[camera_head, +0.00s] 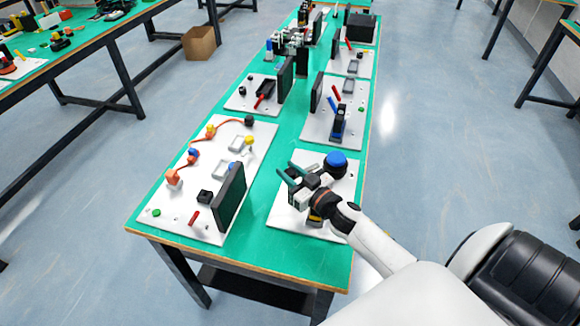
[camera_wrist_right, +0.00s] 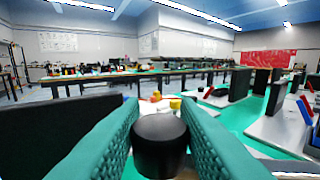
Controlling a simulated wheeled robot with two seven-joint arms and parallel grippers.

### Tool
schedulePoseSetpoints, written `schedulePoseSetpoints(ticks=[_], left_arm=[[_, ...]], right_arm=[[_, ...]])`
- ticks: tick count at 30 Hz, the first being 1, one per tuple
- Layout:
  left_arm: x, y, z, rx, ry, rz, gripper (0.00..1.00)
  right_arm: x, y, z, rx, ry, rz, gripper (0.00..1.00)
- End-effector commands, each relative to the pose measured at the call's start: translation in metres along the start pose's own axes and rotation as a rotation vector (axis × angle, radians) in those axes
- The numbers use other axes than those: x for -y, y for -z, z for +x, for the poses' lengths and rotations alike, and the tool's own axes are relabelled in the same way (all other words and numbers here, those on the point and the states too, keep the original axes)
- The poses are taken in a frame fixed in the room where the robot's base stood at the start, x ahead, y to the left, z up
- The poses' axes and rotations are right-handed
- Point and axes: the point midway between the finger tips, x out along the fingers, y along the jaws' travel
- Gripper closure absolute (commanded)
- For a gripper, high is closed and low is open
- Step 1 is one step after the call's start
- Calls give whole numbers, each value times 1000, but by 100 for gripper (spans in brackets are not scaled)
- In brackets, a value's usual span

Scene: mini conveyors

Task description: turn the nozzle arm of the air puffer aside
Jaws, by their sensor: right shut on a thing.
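My right gripper (camera_head: 286,169) reaches over the near right white board (camera_head: 288,217) from the right. Its teal fingers point to the left and away. In the right wrist view the fingers (camera_wrist_right: 160,104) are shut on a black round knob (camera_wrist_right: 160,143), which sits between them. A round blue dome on a dark base (camera_head: 336,160) stands on the same board just behind the gripper. I cannot tell for certain which part is the nozzle arm of the air puffer. My left gripper is not in view.
A large white board (camera_head: 180,223) with coloured parts, a red hose and an upright black panel (camera_head: 231,197) lies left of my gripper. More boards with black panels stand farther along the green table (camera_head: 283,137). A green strip between the near boards is clear.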

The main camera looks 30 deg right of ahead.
Motion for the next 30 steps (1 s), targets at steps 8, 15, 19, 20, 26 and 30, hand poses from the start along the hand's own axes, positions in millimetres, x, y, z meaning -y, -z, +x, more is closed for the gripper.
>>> schedulePoseSetpoints(ticks=[8,15,19,20,26,30], left_arm=[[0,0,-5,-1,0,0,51],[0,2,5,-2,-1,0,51],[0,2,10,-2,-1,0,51],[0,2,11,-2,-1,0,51],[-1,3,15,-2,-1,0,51],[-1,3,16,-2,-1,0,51]], right_arm=[[3,-1,2,0,-256,-9,100],[2,0,2,2,-435,-6,100],[2,0,2,3,-505,-6,100],[2,0,2,3,-519,-5,100],[1,-1,2,3,-580,-2,100],[0,-1,2,4,-600,-1,100]])
